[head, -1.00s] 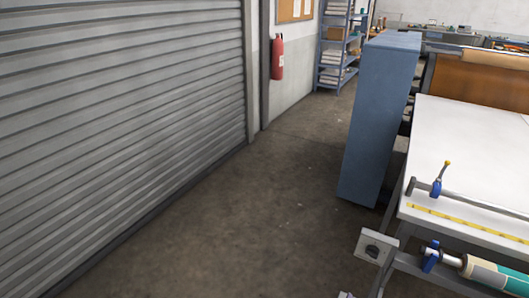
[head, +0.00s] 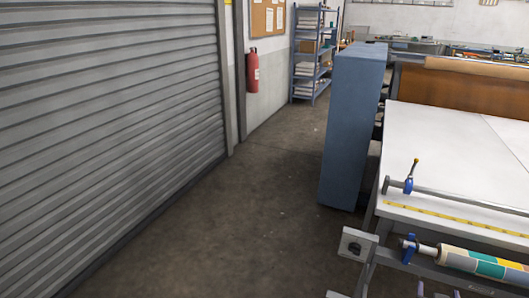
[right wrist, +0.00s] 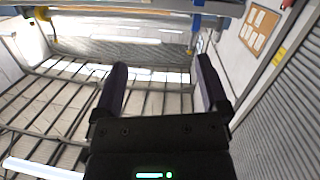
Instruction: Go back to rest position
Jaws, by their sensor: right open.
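My right gripper (head: 438,291) shows only as two purple fingertips at the bottom edge of the head view, in front of the press table's near side. In the right wrist view its two dark fingers (right wrist: 160,62) stand wide apart with nothing between them. It is open and empty. My left gripper is in neither view.
The white press table (head: 440,145) fills the right side, with a patterned roller (head: 480,262) along its front. A blue-grey cabinet (head: 352,125) stands beyond its left end. A grey shutter (head: 110,120) lines the left. Bare floor (head: 240,215) lies between. A red extinguisher (head: 252,72) hangs on the wall.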

